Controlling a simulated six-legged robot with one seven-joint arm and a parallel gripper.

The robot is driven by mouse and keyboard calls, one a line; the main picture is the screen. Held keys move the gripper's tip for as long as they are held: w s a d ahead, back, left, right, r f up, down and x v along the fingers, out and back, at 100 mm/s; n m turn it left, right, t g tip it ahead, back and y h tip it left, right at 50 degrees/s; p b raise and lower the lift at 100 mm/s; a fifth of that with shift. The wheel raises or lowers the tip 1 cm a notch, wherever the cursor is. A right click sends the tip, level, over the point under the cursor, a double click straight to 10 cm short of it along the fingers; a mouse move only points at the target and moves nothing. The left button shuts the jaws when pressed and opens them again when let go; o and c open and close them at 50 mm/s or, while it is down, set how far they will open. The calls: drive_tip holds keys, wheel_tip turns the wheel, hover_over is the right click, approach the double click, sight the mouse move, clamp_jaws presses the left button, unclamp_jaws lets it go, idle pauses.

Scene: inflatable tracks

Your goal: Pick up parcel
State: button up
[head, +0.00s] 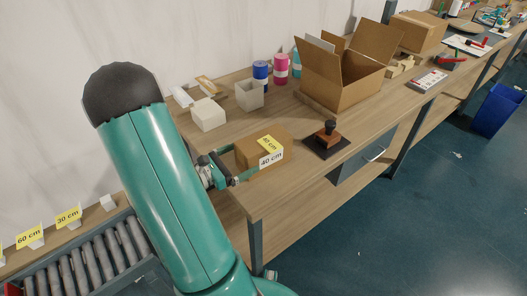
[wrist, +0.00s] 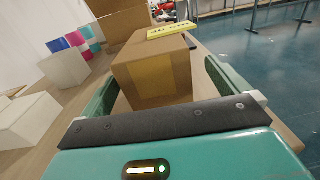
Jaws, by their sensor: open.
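The parcel is a small brown cardboard box (head: 257,147) near the front left end of the wooden table, with yellow and white "40 cm" labels on it. In the wrist view the parcel (wrist: 155,75) stands upright on the table, straight ahead, with a yellow label on its top. My gripper (head: 228,165) is open at the parcel's left side in the head view. In the wrist view my gripper (wrist: 158,88) has one green finger on each side of the box, with the near part of the box between them. I cannot tell whether the fingers touch it.
A stamp on a dark pad (head: 327,139) lies right of the parcel. Behind are white blocks (head: 208,115), colored cans (head: 261,73) and a large open carton (head: 343,75). A roller conveyor (head: 80,262) is at lower left. The table's front edge is close.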

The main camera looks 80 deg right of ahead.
sight(254, 150)
drive_tip(key=x, duration=0.5)
drive_tip(key=shift+d+r, duration=0.1)
drive_tip(key=shift+d, duration=0.35)
drive_tip(key=c, duration=1.5)
